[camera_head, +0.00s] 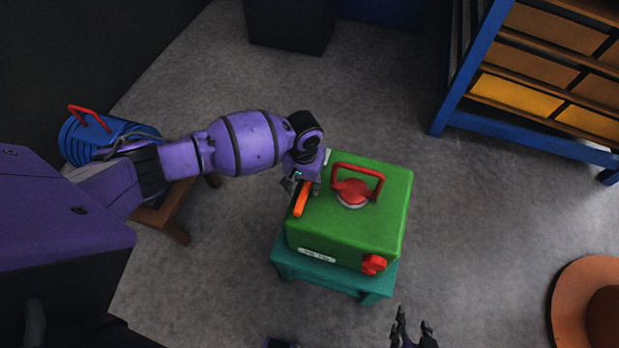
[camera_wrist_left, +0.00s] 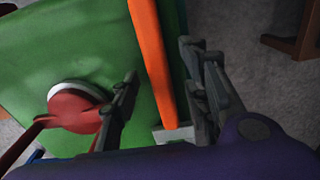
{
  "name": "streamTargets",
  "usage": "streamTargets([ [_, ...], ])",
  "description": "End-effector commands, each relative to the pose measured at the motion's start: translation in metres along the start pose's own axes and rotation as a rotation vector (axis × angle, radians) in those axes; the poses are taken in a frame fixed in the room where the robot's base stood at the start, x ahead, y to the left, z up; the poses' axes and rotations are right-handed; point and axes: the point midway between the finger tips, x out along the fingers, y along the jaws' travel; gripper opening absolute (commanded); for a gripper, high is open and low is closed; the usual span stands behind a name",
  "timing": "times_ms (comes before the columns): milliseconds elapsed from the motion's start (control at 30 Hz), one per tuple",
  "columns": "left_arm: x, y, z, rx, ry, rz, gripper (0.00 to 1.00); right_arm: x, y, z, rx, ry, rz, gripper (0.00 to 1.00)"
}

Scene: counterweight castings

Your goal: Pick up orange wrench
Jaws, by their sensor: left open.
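The orange wrench (camera_head: 301,201) lies along the left edge of the top of a green box (camera_head: 335,228). My left gripper (camera_head: 304,186) is open just over the wrench's far end. In the left wrist view, the orange bar of the wrench (camera_wrist_left: 153,62) runs between the two spread fingers of my left gripper (camera_wrist_left: 160,64), with a gap on each side. The wrench's far part is partly hidden by the gripper in the head view. My right gripper (camera_head: 413,330) is at the bottom edge, empty, its fingers apart.
The green box has a red handle (camera_head: 357,174) on top and a red knob (camera_head: 373,264), and stands on a teal stool (camera_head: 325,280). A blue-framed rack (camera_head: 465,75) is at upper right. An orange round object (camera_head: 575,295) is at lower right. Floor right of the box is clear.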

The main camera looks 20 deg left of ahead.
Motion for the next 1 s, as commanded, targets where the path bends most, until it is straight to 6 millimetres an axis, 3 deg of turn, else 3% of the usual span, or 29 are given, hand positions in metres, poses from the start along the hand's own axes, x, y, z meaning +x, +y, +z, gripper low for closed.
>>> streamTargets([
  [100, 0.0091, 0.0006, 0.0003, 0.000, -0.001, 0.001, 0.42, 0.0006, 0.0030, 0.0027, -0.004, -0.003, 0.004, 0.40],
  [333, 0.0086, 0.0005, -0.0001, 0.000, 0.001, 0.001, 0.41, 0.0002, 0.0048, 0.0017, -0.011, -0.001, 0.003, 0.40],
  [667, 0.0086, 0.0004, 0.0001, 0.000, 0.001, 0.001, 0.00, 0.0003, 0.0021, 0.0015, -0.012, -0.002, -0.002, 0.40],
  [1000, 0.0079, 0.0006, -0.0003, 0.001, 0.001, 0.001, 0.00, 0.0007, -0.0011, 0.0007, -0.002, -0.001, -0.003, 0.40],
])
